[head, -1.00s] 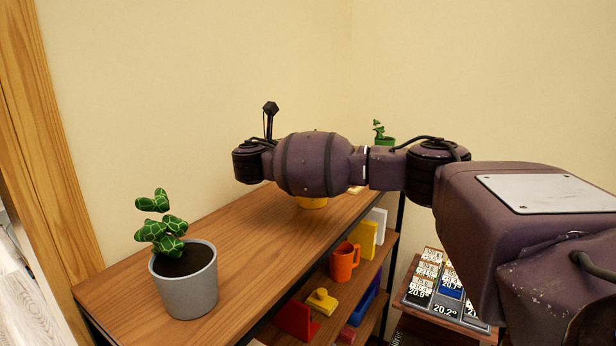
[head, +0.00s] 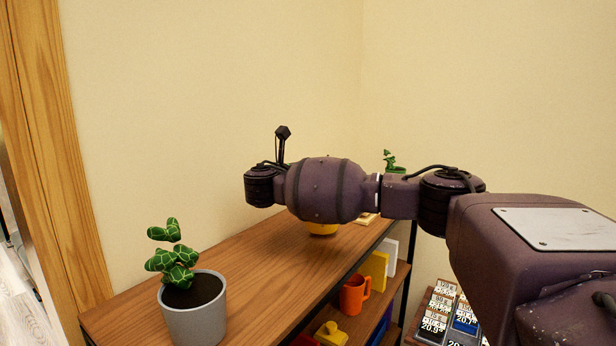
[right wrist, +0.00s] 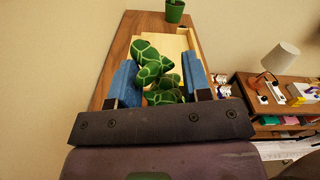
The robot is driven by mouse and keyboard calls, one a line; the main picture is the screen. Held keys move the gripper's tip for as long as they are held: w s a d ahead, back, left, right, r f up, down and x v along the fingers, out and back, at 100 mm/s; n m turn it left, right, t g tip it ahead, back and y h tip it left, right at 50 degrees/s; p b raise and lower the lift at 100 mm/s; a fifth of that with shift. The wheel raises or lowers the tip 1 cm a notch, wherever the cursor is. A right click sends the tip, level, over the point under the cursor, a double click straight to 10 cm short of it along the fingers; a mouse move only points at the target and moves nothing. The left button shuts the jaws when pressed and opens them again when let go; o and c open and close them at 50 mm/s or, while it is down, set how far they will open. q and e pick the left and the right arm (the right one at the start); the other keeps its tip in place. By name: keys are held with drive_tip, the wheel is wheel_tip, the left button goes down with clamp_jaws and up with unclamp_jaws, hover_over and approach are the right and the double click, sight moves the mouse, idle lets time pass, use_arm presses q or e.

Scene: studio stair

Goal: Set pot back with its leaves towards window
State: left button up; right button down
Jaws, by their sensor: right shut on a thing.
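My right gripper (right wrist: 159,58) has blue fingers on both sides of a plant with dark green, pale-veined leaves (right wrist: 150,70). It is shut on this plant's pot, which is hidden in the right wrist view. In the head view a yellow pot (head: 323,229) shows its lower part under my right arm, at the shelf top; its leaves are hidden behind the arm. I cannot tell whether it touches the shelf. My left gripper is not in view. No window can be made out clearly.
A grey pot with a leafy plant (head: 194,306) stands at the near end of the wooden shelf top (head: 262,270). A green pot (right wrist: 174,11) and a pale wooden tray (right wrist: 186,42) are farther along. An orange mug (head: 353,294) sits on the lower shelf. A wooden frame (head: 62,150) rises at left.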

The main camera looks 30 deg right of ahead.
wheel_tip(320, 180, up, 18)
drive_tip(key=b, duration=0.2)
drive_tip(key=shift+b, duration=0.35)
idle(0.8)
